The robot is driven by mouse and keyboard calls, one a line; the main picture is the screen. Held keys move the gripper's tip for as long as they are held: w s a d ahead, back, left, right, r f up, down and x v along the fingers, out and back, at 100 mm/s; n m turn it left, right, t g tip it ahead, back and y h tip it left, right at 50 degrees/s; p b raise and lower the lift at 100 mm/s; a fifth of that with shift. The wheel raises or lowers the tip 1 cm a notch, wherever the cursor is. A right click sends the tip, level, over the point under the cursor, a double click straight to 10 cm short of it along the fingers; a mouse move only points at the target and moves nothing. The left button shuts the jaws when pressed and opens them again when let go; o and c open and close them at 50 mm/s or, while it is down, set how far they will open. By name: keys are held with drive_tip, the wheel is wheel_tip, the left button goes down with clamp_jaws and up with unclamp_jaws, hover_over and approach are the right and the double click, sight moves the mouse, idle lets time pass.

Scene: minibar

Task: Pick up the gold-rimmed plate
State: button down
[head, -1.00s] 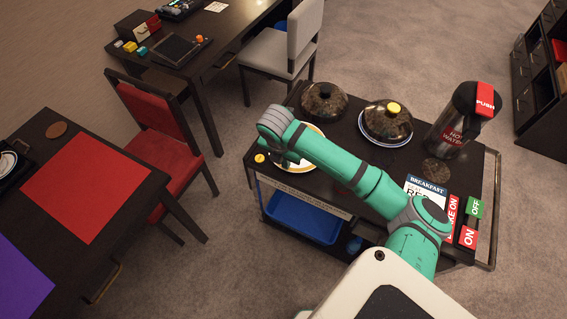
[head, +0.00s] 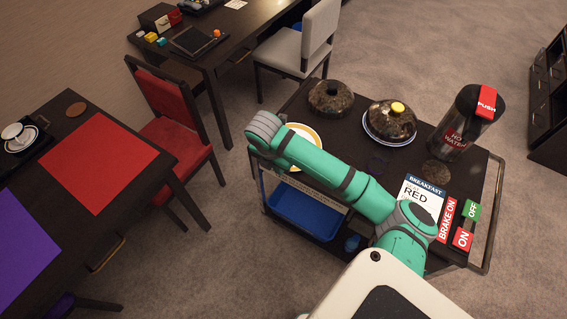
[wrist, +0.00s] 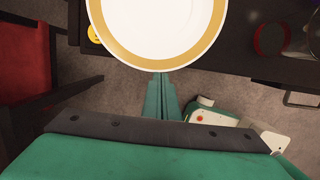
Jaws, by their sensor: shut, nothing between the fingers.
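The gold-rimmed plate (head: 304,132) is white and lies at the left end of the dark cart (head: 291,104), partly behind my arm in the head view. In the wrist view the plate (wrist: 158,22) fills the top middle, with its gold rim facing my gripper. My gripper (wrist: 162,78) is shut and empty, with its fingers pointing at the near rim. The fingertips meet the rim in the picture; I cannot tell whether they touch it or are under it. The fingers are hidden in the head view.
The cart also bears a dark domed lid (head: 331,97), a yellow-knobbed dome (head: 390,121) on a plate, a hot-water flask (head: 463,125) and a breakfast card (head: 420,200). A blue bin (head: 305,215) is below. A red chair (head: 178,125) stands left. A small yellow object (wrist: 94,34) is beside the plate.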

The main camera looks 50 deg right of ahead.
drive_tip(key=shift+w+a, duration=0.2)
drive_tip(key=shift+a, duration=0.4)
drive_tip(key=shift+w+a, duration=0.15)
drive_tip(key=shift+a, duration=0.4)
drive_tip(key=shift+s, duration=0.1)
